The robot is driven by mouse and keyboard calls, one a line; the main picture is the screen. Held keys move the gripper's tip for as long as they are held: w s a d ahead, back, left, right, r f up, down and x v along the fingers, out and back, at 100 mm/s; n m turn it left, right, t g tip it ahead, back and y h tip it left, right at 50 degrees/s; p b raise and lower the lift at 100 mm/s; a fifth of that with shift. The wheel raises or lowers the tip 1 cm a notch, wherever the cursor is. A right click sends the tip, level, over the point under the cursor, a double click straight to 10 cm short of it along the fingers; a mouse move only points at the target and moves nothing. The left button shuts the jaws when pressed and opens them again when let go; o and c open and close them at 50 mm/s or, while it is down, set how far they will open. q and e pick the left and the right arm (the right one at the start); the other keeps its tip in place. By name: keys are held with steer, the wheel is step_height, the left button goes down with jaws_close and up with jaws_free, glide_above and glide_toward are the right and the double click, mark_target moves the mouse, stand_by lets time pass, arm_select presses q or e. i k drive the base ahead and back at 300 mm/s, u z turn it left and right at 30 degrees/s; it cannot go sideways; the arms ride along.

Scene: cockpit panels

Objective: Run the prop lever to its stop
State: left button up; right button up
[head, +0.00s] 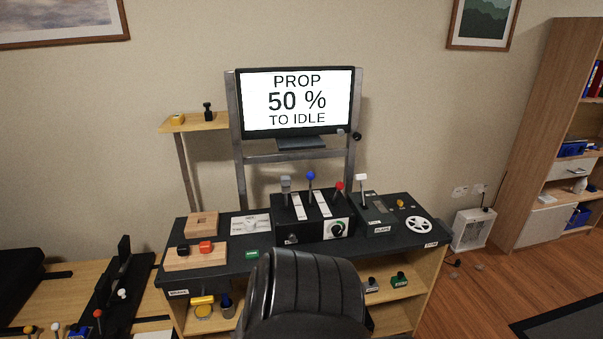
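The throttle quadrant (311,228) is a dark box in the middle of the console, with pale strips beside its lever slots. A lever with a blue knob (311,176) stands upright between a grey-handled lever (286,184) and a red-knobbed lever (339,186). The blue knob fits the prop lever, but its label is too small to read. The monitor (297,101) above reads "PROP 50 % TO IDLE". Neither of my grippers is in view.
A white-handled lever (361,178) stands on the panel to the right. A wooden block tray (196,258) is on the left. A black ribbed, seat-like shape (300,295) hides the console's front middle. A wooden shelf unit (556,130) stands far right.

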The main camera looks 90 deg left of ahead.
mark_target(310, 176)
steer(key=u, duration=1)
steer(key=i, duration=1)
steer(key=u, duration=1)
